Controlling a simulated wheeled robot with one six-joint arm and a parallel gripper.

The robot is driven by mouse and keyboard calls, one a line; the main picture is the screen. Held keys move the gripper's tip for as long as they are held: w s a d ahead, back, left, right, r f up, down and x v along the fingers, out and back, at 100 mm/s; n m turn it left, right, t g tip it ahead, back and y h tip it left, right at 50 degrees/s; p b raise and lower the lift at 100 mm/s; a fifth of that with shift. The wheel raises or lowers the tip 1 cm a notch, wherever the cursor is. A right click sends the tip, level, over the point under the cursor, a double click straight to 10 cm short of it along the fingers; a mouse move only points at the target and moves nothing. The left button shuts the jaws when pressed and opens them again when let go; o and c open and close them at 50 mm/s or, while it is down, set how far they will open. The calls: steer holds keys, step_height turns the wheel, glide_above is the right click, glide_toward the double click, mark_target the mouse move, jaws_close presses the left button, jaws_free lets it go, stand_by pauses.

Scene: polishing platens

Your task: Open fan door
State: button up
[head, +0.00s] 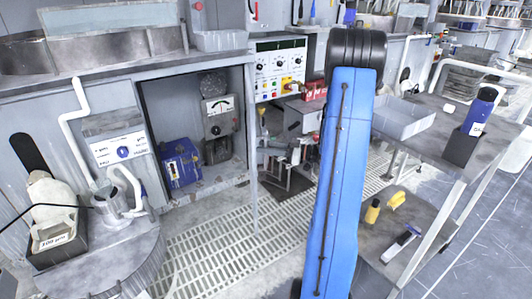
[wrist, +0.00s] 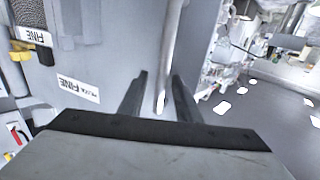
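In the wrist view, my gripper (wrist: 159,75) has its two dark fingers spread apart. A pale, upright metal bar (wrist: 172,40) shows in the gap between them, with space on its left side; I cannot tell whether it touches the right finger. Behind the fingers is a flat grey panel (wrist: 110,50) with "FINE" labels; I cannot tell whether this panel is the fan door. I cannot make out a fan door in the head view, where my blue arm covers the middle and my gripper is hidden.
In the head view, an open cabinet bay (head: 152,100) holds a blue box (head: 181,163) and a gauge unit (head: 219,119). A round platen stand (head: 105,255) is at lower left. A grey cart (head: 446,125) with bottles and tools stands right. Floor grating (head: 225,240) lies between them.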

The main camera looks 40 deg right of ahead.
step_height(320, 180, up, 7)
steer(key=shift+r, duration=0.2)
stand_by(0.3)
